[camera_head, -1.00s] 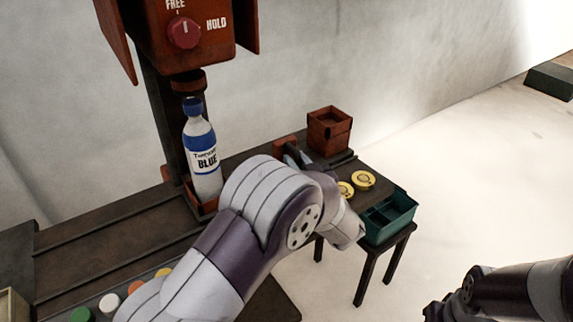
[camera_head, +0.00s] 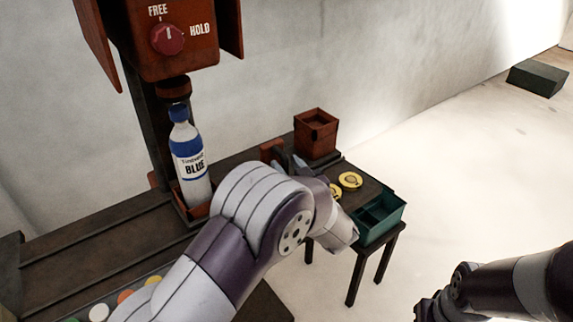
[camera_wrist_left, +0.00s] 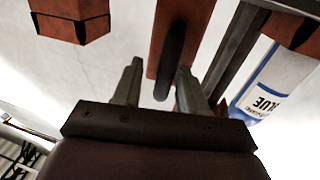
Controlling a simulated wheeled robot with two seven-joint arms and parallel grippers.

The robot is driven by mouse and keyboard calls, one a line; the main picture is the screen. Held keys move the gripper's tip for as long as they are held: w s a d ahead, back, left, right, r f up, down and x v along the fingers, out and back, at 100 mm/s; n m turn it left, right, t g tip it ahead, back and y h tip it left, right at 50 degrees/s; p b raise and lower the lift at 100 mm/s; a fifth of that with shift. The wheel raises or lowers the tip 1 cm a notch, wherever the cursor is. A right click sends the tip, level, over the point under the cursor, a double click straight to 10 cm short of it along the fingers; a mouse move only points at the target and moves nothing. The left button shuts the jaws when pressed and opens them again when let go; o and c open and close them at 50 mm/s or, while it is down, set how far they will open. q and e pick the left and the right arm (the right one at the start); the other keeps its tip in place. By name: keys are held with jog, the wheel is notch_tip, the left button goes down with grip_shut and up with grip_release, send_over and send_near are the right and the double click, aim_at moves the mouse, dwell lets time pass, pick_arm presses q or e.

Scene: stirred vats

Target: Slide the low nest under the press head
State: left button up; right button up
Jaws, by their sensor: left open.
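A low red nest (camera_head: 192,212) holds a white and blue bottle (camera_head: 190,165) upright below the red press head (camera_head: 160,45), whose spindle is just above the cap. A taller red box (camera_head: 315,135) stands further right on the bench. My left gripper (camera_head: 288,162) is by an upright red piece (camera_head: 272,150) between bottle and box. In the left wrist view the left gripper (camera_wrist_left: 158,75) is open, with the red piece (camera_wrist_left: 178,30) and its dark peg in front of and between the fingers; contact is unclear. My right gripper (camera_head: 428,306) is at lower right.
Two yellow discs (camera_head: 350,180) lie near a green divided tray (camera_head: 400,205) at the bench's right end. Coloured round pieces (camera_head: 125,296) sit at lower left, partly behind my left arm. The floor to the right is mostly clear.

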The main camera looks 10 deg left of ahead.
pick_arm(q)
jog(key=v, duration=1.1)
jog(key=shift+s+d+p, duration=0.2)
jog(key=shift+d+p, duration=0.2)
